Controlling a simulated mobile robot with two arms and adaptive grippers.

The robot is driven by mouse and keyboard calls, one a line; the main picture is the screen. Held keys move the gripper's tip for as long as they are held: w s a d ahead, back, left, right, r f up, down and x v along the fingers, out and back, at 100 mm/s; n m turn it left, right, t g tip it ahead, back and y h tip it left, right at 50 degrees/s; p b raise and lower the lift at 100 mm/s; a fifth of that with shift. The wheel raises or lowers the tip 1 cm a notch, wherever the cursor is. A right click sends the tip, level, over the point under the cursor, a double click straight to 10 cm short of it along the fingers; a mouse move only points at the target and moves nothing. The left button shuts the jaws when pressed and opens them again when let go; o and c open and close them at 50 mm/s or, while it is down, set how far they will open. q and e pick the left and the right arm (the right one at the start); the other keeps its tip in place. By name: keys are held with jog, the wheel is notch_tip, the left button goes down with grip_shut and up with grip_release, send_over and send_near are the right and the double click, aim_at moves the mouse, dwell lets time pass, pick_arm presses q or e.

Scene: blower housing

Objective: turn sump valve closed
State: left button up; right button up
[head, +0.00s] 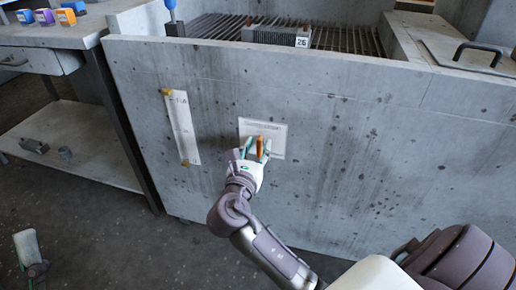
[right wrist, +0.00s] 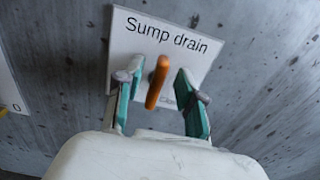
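The orange sump valve handle (head: 260,146) stands out from a white "Sump drain" plate (head: 279,133) on the concrete wall. In the right wrist view the handle (right wrist: 157,82) looks close to upright, leaning slightly. Smaller lettering low on the plate (right wrist: 196,61) is mostly hidden. My right gripper (head: 255,150) is at the plate, its green fingers on either side of the handle. The right wrist view shows gaps between the handle and both fingers of the gripper (right wrist: 157,90). A white and dark part, apparently my left gripper (head: 30,258), shows at lower left, its fingers unclear.
A white gauge strip (head: 182,127) is on the wall left of the plate. A metal bench (head: 50,38) with small coloured boxes stands at left. The floor in front is clear.

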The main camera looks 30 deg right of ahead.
jog(key=shift+w+d, duration=0.25)
jog(key=shift+d, duration=0.05)
pick_arm(q)
jog(key=shift+s+r+t, duration=0.3)
jog(key=shift+s, duration=0.1)
pick_arm(e)
grip_shut()
